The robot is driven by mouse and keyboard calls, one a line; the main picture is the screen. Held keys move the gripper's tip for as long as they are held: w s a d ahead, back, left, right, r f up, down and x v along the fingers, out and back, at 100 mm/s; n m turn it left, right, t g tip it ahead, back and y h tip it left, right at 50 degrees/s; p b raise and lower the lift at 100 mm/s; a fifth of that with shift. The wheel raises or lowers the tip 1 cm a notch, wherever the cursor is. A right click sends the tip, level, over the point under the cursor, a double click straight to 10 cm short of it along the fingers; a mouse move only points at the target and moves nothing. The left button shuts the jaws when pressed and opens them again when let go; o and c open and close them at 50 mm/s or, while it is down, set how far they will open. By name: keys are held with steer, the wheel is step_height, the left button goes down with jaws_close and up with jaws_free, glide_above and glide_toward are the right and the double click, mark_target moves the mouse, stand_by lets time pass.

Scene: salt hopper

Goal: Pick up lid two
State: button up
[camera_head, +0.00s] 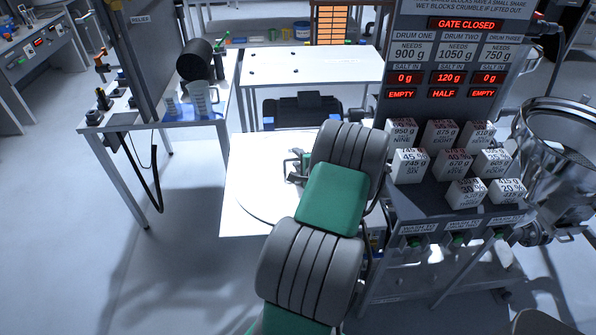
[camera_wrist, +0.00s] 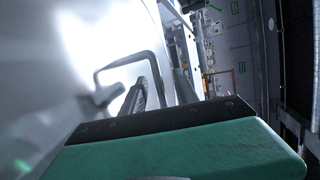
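In the head view a pale round disc (camera_head: 262,207), which may be a lid, lies on the white table in front of me. I cannot read a number on it. A small grey bracket-like part (camera_head: 297,164) shows above the disc, partly behind my arm. In the wrist view a bent grey bar (camera_wrist: 126,62), shaped like a handle, stands out from a pale, brightly lit surface. A dark ribbed finger of my gripper (camera_wrist: 139,96) is close to the bar and overlaps it in the picture. I cannot tell whether they touch.
At the right, a grey panel (camera_head: 457,70) stands behind several white numbered blocks (camera_head: 408,166) on a stand. A metal hopper (camera_head: 566,125) is beyond them. A side table (camera_head: 120,117) with a clear jug (camera_head: 203,101) is at the left. A white table (camera_head: 300,68) is behind.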

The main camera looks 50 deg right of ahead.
steer(key=x, duration=0.2)
steer(key=shift+w+d+f, duration=0.15)
steer(key=shift+w, duration=0.1)
steer(key=shift+c, duration=0.5)
jaws_close()
stand_by(0.6)
